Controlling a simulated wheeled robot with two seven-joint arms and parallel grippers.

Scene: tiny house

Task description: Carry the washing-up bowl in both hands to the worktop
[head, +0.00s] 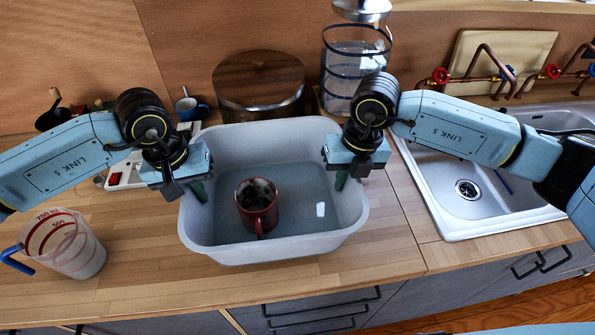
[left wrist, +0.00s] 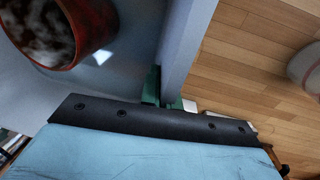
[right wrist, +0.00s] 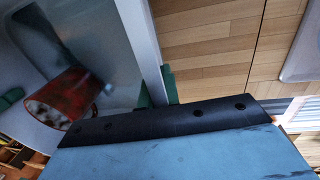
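The grey washing-up bowl (head: 275,250) is over the wooden worktop, left of the sink, and looks level. I cannot tell for sure whether its base touches the wood. A dark red mug (head: 257,205) and a small white piece (head: 320,210) are inside it. My left gripper (head: 194,188) is at the bowl's left wall and my right gripper (head: 345,178) at its right wall. In the left wrist view, green fingers (left wrist: 165,92) lie close on both sides of the wall; the right wrist view shows the same (right wrist: 158,92). Both look shut on the bowl.
A measuring jug (head: 65,245) stands left of the bowl. The steel sink (head: 470,195) is at the right. A strip of worktop in front is clear.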

